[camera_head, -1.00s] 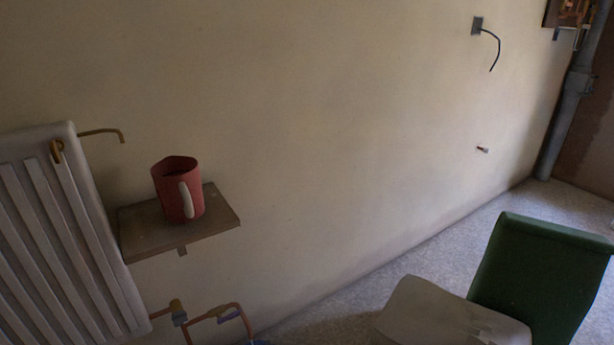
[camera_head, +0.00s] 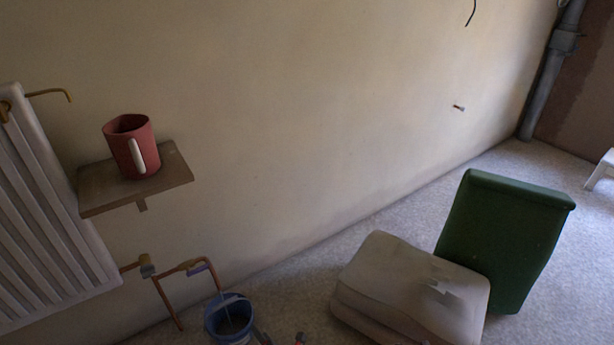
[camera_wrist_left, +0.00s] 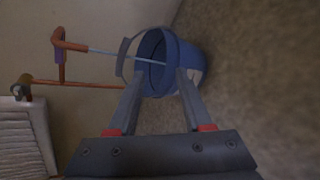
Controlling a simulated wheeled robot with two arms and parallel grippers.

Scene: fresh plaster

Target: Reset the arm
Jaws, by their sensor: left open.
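My left gripper (camera_head: 264,337) shows only in part at the bottom edge of the head view, close to the blue bucket in the picture. In the left wrist view its two grey fingers (camera_wrist_left: 161,82) are apart, with nothing seen between them. They point toward the open blue bucket (camera_wrist_left: 172,62) beyond. Whether they touch it I cannot tell. My right gripper is in neither view.
A red mug (camera_head: 131,147) stands on a wooden wall shelf (camera_head: 107,199) beside a white radiator (camera_head: 45,215). Copper pipes (camera_head: 166,295) run near the blue bucket (camera_head: 213,318). A pale cushion-like block (camera_head: 385,280) and a green chair-back shape (camera_head: 505,235) stand on the floor.

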